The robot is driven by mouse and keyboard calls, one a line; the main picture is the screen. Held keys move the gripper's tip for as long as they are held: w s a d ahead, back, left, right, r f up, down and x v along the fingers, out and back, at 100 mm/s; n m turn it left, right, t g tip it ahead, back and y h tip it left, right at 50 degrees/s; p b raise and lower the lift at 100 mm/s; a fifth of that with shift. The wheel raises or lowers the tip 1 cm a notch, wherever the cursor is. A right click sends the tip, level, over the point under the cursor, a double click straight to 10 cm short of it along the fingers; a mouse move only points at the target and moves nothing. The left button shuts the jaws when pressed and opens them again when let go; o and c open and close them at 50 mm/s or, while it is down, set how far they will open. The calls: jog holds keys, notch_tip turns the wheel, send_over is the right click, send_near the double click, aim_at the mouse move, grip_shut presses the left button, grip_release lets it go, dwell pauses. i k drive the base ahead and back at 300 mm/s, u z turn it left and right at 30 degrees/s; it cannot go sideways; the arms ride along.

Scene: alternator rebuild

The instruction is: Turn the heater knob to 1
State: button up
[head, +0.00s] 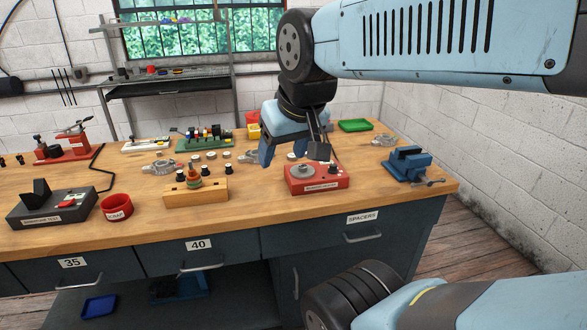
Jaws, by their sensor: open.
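The heater is a red box (318,183) with a white label on its front, near the bench's front edge on the right. A round silver plate (301,171) sits on its top left. A small dark shape (334,168) on its top right looks like the knob; its pointer and numbers are too small to read. My gripper (293,154) is open and empty, pointing down above and behind the heater in the picture. Its fingers appear apart from the heater, though the exact gap to the knob cannot be told.
Several small dark-topped parts stand behind the block. A red cup (117,207) and a grey tester (52,207) are at left. Bench surface (250,208) between block and heater is clear.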

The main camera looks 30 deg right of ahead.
aim_at(333, 170)
jog(key=k, duration=1.2)
jog(key=z, duration=0.65)
jog(key=i, duration=1.4)
jog(key=u, duration=0.65)
